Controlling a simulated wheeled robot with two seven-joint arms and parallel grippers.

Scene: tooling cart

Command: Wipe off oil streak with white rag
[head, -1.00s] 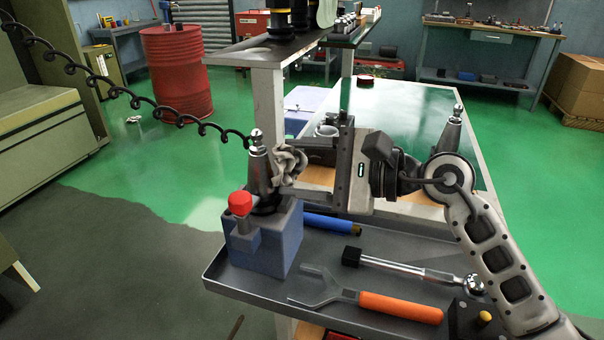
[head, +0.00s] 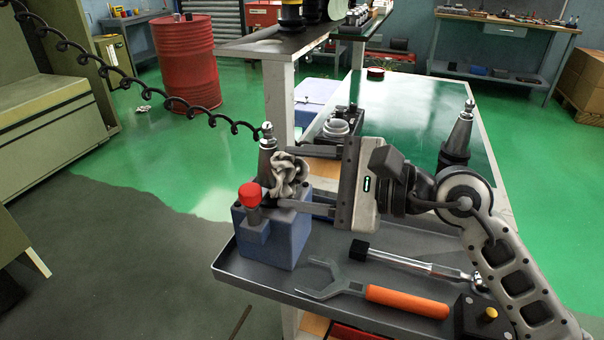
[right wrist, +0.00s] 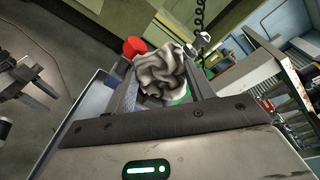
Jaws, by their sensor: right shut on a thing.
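The crumpled white rag (head: 288,174), smudged grey, is between the two fingers of my right gripper (head: 298,178), which is shut on it. The rag is against the right side of the steel tapered tool holder (head: 266,150) and hides part of it; contact cannot be judged exactly. The holder stands upright in a blue block (head: 275,240). The right wrist view also shows the rag (right wrist: 165,75) between the fingers. My left gripper (right wrist: 42,95) shows at the left edge there, empty with its fingers apart. I cannot make out an oil streak.
A red knob (head: 249,191) stands on the block's front. The grey tray (head: 340,245) holds an orange-handled fork wrench (head: 400,301) and a ratchet (head: 415,263). Another tool holder (head: 458,135) stands at right. A black coiled cable (head: 140,84) hangs at left.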

